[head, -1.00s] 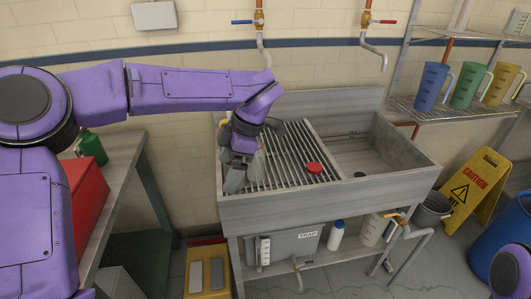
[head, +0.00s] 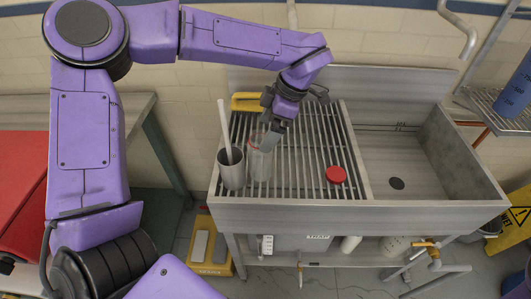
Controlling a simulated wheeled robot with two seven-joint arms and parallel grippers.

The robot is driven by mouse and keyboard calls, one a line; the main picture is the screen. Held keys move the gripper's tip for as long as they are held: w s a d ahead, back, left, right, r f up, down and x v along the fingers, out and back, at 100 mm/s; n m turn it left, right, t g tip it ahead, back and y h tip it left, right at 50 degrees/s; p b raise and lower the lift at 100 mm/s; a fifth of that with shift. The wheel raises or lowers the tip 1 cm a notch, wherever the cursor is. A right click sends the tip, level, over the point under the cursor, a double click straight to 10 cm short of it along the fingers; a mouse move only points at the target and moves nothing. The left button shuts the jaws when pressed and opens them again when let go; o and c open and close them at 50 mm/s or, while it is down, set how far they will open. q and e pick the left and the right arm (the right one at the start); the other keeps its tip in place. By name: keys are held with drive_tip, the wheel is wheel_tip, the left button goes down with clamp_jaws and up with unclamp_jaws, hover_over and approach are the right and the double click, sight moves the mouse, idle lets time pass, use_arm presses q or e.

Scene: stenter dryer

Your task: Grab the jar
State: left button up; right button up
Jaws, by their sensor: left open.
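The jar (head: 260,168) is clear and stands upright on the slatted rack of the sink unit, left of the middle in the head view. Its rim looks reddish. My left gripper (head: 270,138) is open at the jar's upper right side, with its fingers pointing down and left over the jar's mouth. I cannot tell whether a finger touches the jar. My right gripper does not show.
A grey cup (head: 231,172) holding a white stick stands close to the jar's left. A yellow-handled item (head: 247,101) lies behind. The sink basin (head: 420,155) at right looks empty. A red box (head: 22,190) is at far left.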

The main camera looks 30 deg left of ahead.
sight(260, 156)
use_arm(q)
drive_tip(key=shift+s+a+f, duration=0.15)
drive_tip(key=shift+s+f, duration=0.2)
drive_tip(key=shift+s, duration=0.2)
drive_tip(key=shift+s+a+f, duration=0.1)
drive_tip(key=shift+s+f, duration=0.2)
drive_tip(key=shift+s, duration=0.2)
drive_tip(key=f, duration=0.3)
drive_tip(key=f+p, duration=0.1)
drive_tip(key=shift+w+a+f, duration=0.35)
drive_tip(key=shift+a+f, duration=0.05)
drive_tip(key=shift+s+r, duration=0.2)
drive_tip(key=shift+s, duration=0.2)
drive_tip(key=shift+c, duration=0.5)
drive_tip(key=shift+w, duration=0.15)
drive_tip(key=c, duration=0.9)
drive_tip(key=shift+c, duration=0.2)
